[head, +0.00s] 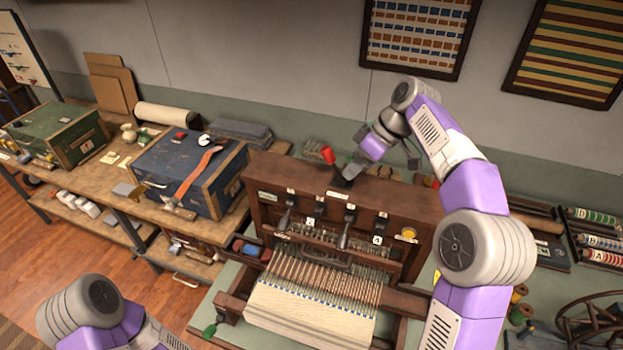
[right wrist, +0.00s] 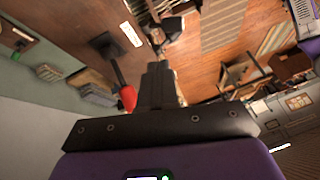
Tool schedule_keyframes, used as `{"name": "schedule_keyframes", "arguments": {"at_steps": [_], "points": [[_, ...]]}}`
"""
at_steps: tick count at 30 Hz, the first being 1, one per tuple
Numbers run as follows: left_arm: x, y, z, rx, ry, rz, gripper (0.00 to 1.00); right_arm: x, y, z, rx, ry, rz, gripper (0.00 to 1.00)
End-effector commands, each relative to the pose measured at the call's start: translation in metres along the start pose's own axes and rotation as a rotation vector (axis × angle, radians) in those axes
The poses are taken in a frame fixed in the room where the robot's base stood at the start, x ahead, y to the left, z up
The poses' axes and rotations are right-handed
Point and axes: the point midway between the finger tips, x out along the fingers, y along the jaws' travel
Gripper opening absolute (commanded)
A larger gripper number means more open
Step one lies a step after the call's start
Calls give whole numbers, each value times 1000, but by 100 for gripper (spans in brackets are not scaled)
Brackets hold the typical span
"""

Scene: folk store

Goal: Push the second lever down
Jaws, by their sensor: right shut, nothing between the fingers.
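The wooden loom-like machine (head: 270,172) stands in the middle of the head view, with a row of dark levers on its front panel. One lever (head: 285,217) is at the left and a longer one (head: 345,230) is right of centre, both with handles hanging down. Between them is a spot with a white tag (head: 310,222); the lever there is too small to read. A red-knobbed lever (head: 328,155) stands on the machine's top, and its knob shows in the right wrist view (right wrist: 127,98). My right gripper (head: 350,171) is shut and empty, beside that red-knobbed lever, above the panel.
A blue chest (head: 190,170) and a green chest (head: 60,135) sit on the wooden bench at the left. Spools (head: 520,293) and a spoked wheel (head: 590,320) are at the lower right. Warp threads (head: 315,285) stretch in front of the panel.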

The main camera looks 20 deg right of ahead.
Motion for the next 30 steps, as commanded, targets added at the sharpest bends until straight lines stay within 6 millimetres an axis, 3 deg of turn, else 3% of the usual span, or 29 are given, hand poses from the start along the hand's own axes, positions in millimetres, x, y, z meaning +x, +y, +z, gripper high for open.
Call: {"name": "schedule_keyframes", "arguments": {"at_steps": [4,8,21,30], "points": [[1,-1,1,-1,-3,0,43,5,-1,0,-2,0,-1,0],[4,-2,1,-1,-4,-1,43,24,-1,1,-1,-2,-3,0],[4,-2,1,-1,-2,0,43,111,-6,0,-1,-1,-2,0],[3,-2,1,-1,-2,0,43,136,-14,2,0,0,1,0]]}}
